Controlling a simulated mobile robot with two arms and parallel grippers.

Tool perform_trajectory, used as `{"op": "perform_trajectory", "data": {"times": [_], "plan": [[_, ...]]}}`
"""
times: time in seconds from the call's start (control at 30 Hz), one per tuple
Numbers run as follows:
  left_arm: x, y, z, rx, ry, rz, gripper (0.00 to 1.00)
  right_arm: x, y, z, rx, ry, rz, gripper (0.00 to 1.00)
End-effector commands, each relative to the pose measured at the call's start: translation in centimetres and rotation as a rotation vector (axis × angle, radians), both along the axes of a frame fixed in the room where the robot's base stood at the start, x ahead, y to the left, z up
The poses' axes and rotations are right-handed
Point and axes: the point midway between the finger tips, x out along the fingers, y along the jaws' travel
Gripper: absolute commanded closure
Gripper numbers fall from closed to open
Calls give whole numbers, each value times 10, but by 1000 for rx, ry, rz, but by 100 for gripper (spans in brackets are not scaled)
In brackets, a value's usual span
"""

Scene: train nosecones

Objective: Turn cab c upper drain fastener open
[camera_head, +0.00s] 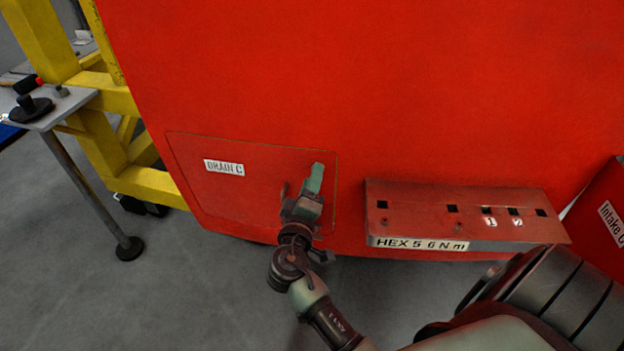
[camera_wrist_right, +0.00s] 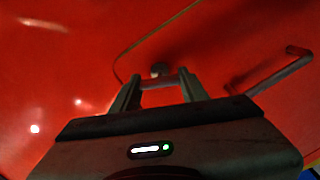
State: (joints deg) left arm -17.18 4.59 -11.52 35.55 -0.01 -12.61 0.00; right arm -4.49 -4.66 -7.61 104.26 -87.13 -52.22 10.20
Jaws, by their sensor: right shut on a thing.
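The red drain panel (camera_head: 262,185) carries a "DRAIN C" label (camera_head: 224,167) and sits low on the red nosecone. My right gripper (camera_head: 313,182) is at the panel's upper right corner. In the right wrist view, its two fingers (camera_wrist_right: 160,88) stand on either side of a small grey fastener (camera_wrist_right: 160,69) near the panel seam. The gripper is shut on this fastener, though the exact contact is dark and hard to see. In the head view the gripper hides the fastener. My left gripper is not in view.
A bar handle (camera_wrist_right: 280,71) sticks out from the panel right of the fingers in the wrist view. A red ledge (camera_head: 430,206) with square holes and a "HEX 5 6 N m" label juts out right of the panel. A yellow frame (camera_head: 105,100) and a grey table (camera_head: 50,105) stand left.

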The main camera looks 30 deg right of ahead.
Motion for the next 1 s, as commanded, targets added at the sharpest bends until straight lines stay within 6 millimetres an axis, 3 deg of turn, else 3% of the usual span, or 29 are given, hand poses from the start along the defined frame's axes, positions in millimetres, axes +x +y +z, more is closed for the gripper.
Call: {"op": "perform_trajectory", "data": {"times": [0.4, 1.0], "plan": [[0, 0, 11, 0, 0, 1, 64, 0, 0, 0, -218, 221, 0, 97], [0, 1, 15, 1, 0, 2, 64, 0, 1, -2, -300, 303, 1, 97]]}}
